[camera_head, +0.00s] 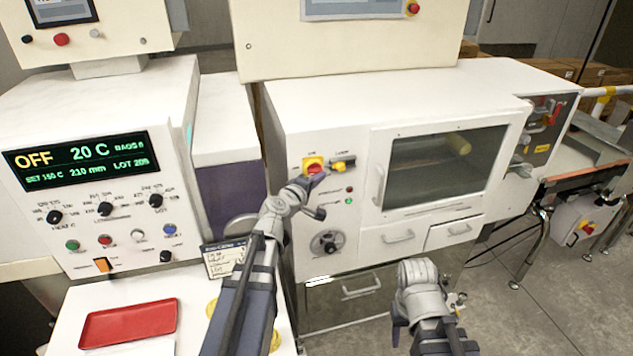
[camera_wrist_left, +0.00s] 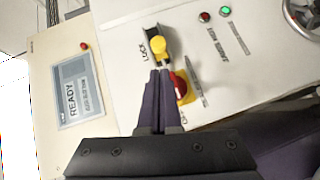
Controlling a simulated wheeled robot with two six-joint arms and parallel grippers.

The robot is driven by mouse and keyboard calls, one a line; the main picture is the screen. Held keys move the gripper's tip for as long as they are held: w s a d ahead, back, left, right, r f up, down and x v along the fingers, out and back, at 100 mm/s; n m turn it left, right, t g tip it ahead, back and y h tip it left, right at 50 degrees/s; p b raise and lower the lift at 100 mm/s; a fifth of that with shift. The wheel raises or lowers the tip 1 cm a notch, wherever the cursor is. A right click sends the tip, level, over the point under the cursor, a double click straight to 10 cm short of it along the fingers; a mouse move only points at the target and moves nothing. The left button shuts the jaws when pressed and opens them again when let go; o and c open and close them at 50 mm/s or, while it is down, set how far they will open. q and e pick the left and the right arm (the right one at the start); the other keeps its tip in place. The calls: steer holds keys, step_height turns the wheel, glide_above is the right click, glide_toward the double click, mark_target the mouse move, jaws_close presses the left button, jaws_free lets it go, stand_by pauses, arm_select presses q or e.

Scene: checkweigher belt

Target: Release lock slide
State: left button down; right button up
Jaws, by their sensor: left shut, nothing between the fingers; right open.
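The lock slide is a yellow knob (camera_wrist_left: 157,45) in a dark slot marked LOCK in the left wrist view. It also shows on the white cabinet front in the head view (camera_head: 340,166). A red rotary switch on a yellow plate (camera_head: 313,166) sits directly left of it. My left gripper (camera_wrist_left: 160,73) is shut and empty, its fingertips just below the yellow knob and beside the red switch. I cannot tell whether the fingertips touch the knob. My right gripper (camera_head: 457,302) is open, low in front of the cabinet, largely hidden by its wrist.
The cabinet has a windowed door (camera_head: 445,168), drawers (camera_head: 398,240) and a dial (camera_head: 327,243) below the switch. A control box (camera_head: 95,195) reading OFF stands left. A red tray (camera_head: 128,323) lies on the bench at lower left. Open floor lies to the right.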

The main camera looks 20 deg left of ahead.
mark_target(341, 167)
arm_select(q)
steer(key=b+x, duration=0.1)
steer(key=x, duration=0.6)
arm_select(e)
steer(key=shift+f, duration=0.6)
arm_select(q)
steer(key=shift+s, duration=0.1)
steer(key=w+d, duration=0.2)
steer(key=d, duration=0.1)
steer(key=shift+a, duration=0.15)
steer(key=shift+s, duration=0.2)
